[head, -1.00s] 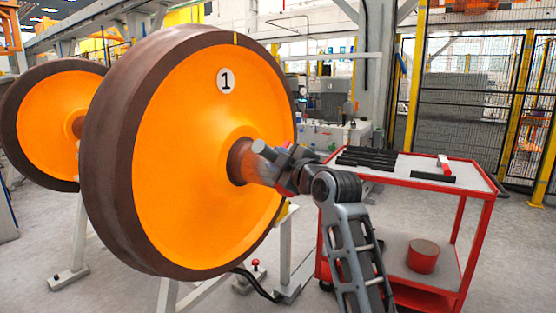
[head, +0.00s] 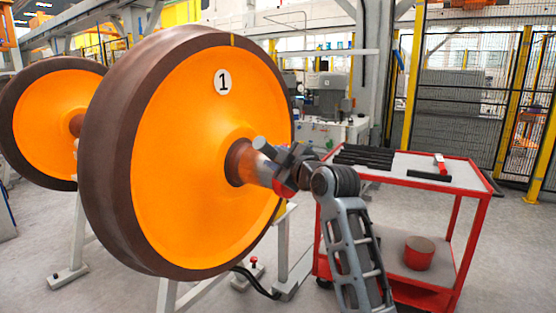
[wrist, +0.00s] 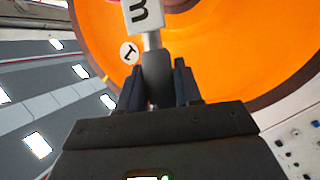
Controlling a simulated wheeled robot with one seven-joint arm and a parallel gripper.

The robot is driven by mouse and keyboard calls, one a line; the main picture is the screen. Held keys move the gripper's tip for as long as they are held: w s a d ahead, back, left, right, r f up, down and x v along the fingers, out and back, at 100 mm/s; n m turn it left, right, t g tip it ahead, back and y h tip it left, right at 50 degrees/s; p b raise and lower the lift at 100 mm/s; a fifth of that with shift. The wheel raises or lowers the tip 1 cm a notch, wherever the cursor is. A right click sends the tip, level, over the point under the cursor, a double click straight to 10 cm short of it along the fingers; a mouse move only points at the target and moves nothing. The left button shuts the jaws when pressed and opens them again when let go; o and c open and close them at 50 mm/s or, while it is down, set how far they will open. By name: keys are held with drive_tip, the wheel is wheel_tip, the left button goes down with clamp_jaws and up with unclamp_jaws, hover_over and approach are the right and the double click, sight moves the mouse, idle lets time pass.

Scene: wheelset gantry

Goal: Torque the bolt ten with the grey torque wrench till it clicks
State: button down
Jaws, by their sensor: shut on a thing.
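The large orange wheel (head: 190,130) with a brown rim carries a round "1" label (head: 222,82). A hub stub (head: 240,163) stands out from its centre. My gripper (head: 284,172) is in front of this stub. In the wrist view my gripper (wrist: 158,80) is shut on a grey shaft (wrist: 156,66), which I take for the grey torque wrench. A pale block with a dark character (wrist: 146,14) is at the shaft's far end, in front of the orange wheel. In the head view a grey cylinder (head: 263,146) shows beside the gripper. I cannot make out bolt ten or whether the wrench touches it.
A red trolley (head: 470,192) stands to the right, with several black bars (head: 362,157) and a red-and-white item (head: 440,163) on top, and a red round tin (head: 419,252) below. A second orange wheel (head: 48,120) is at left. Stand legs and a cable are beneath the wheel.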

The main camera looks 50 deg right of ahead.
drive_tip(key=shift+r, duration=0.1)
drive_tip(key=shift+s+d, duration=0.2)
drive_tip(key=shift+s, duration=2.35)
